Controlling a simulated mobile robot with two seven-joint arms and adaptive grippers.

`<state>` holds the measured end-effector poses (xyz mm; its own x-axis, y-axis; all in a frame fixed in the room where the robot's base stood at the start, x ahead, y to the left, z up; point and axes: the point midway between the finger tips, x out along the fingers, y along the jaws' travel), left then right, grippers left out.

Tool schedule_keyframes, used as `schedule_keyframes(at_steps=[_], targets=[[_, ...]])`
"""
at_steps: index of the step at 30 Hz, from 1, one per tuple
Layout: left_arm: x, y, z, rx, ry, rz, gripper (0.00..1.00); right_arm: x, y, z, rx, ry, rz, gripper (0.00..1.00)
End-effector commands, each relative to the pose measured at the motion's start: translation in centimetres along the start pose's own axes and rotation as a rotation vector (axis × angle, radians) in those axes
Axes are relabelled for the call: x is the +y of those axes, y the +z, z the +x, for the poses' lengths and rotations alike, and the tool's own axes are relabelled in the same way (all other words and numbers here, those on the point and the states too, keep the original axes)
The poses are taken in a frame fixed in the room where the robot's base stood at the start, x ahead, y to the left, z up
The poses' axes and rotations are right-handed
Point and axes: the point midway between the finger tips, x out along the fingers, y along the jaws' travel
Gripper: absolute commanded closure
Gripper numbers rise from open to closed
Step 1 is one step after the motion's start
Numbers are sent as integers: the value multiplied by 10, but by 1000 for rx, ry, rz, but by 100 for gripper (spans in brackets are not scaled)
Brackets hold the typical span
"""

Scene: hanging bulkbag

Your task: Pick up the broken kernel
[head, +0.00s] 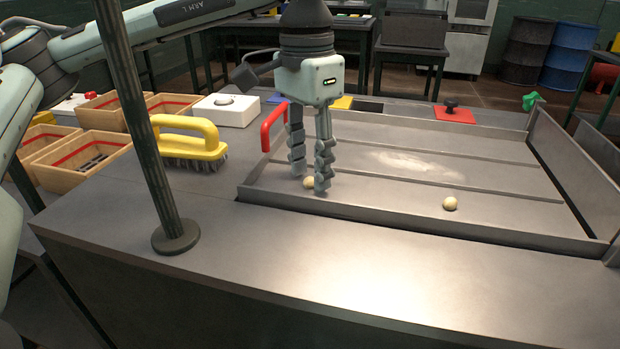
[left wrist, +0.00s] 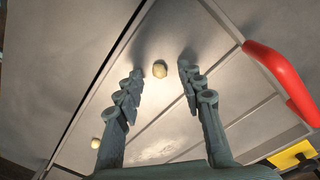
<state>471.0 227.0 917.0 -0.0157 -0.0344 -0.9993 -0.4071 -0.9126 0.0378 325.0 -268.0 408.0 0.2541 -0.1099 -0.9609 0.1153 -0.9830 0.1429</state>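Two small cream kernels lie in the shallow metal tray (head: 400,215). One kernel (head: 308,183) is near the tray's left front corner; in the left wrist view this kernel (left wrist: 160,69) shows between my fingertips. The other kernel (head: 450,203) lies farther right near the front wall; it also shows in the left wrist view (left wrist: 96,143). I cannot tell which one is broken. My left gripper (head: 310,178) points down, open and empty, with its fingers on either side of the left kernel. A gap shows on both sides of it. My right gripper is not in view.
A red handle (head: 272,127) stands at the tray's left edge, close to my left gripper. A yellow brush (head: 190,143), wooden boxes (head: 75,160) and a white device (head: 226,110) are to the left. A dark post (head: 140,110) rises in front. A pale powdery patch (head: 420,163) lies in the tray.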

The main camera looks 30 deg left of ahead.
Motion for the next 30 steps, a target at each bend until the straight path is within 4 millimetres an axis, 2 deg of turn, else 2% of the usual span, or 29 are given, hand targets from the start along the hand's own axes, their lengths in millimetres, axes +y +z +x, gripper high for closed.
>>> schedule_keyframes(at_steps=[8, 16, 30], targets=[[0, 0, 4, 0, 1, 0, 62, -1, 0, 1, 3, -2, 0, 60], [0, 0, 4, 0, 1, 0, 93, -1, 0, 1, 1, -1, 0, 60], [0, 0, 0, 1, 1, 0, 94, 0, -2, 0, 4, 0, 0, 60]])
